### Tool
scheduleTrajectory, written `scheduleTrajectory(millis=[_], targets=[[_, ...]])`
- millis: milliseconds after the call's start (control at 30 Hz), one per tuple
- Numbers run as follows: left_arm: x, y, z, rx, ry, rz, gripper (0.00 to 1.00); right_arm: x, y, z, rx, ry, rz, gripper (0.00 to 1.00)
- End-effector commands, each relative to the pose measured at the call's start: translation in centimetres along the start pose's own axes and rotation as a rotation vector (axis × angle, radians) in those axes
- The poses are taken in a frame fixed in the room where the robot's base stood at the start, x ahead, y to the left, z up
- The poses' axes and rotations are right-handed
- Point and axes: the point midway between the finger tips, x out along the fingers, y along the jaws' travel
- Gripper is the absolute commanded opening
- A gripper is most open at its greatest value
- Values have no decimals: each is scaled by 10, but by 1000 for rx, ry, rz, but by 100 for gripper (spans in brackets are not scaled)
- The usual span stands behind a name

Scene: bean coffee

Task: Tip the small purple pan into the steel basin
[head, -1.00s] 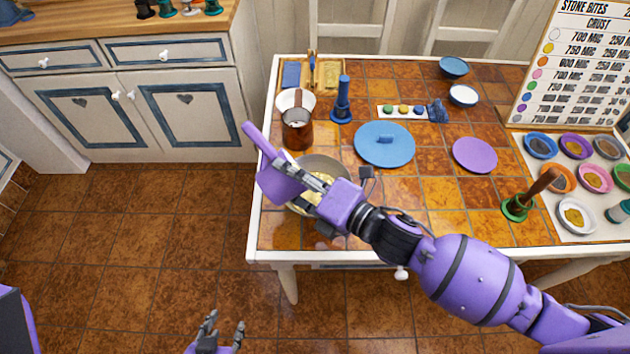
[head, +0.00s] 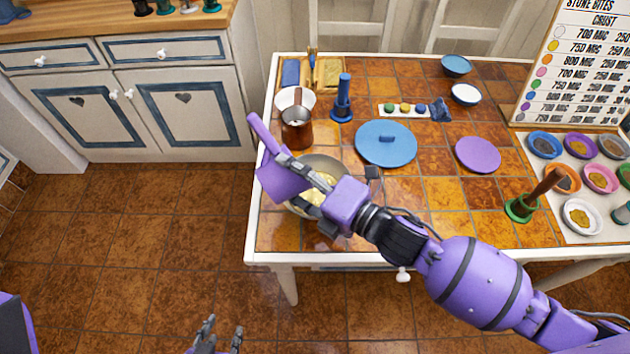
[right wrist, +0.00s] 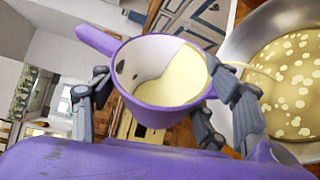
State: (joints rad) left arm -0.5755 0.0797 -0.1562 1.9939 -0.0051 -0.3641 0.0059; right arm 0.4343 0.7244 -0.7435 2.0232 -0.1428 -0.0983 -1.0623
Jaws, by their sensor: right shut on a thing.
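The small purple pan (head: 281,180) is held tilted above the left part of the steel basin (head: 335,165) in the head view. My right gripper (head: 312,180) is shut on the pan. In the right wrist view the pan (right wrist: 150,92) has pale yellow liquid inside against one wall. A thin pale stream runs from its rim toward the steel basin (right wrist: 262,35). The basin holds yellowish liquid with many pale blobs. My left gripper (head: 221,338) is open and empty at the bottom of the head view, over the floor.
A copper pot (head: 297,132) stands just behind the basin. A blue lid (head: 386,150), a purple plate (head: 478,155) and a green-based tool with a wooden handle (head: 522,207) are farther right. The table's left edge is close to the basin.

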Motion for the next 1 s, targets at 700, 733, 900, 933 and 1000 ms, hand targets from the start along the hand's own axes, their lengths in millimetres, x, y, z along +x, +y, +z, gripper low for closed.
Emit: scheduleTrajectory(millis=[700,733,900,933,1000], targets=[[5,1,8,1,-11,1,40,-3,-8,8,72,1,30,34],[5,1,9,2,-12,2,40,-3,-8,8,76,0,31,34],[6,2,11,2,-15,2,40,-4,-10,10,93,1,38,34],[6,2,12,2,-16,2,40,-4,-11,10,96,1,39,34],[6,2,13,3,-18,2,40,-4,-12,11,103,1,42,34]])
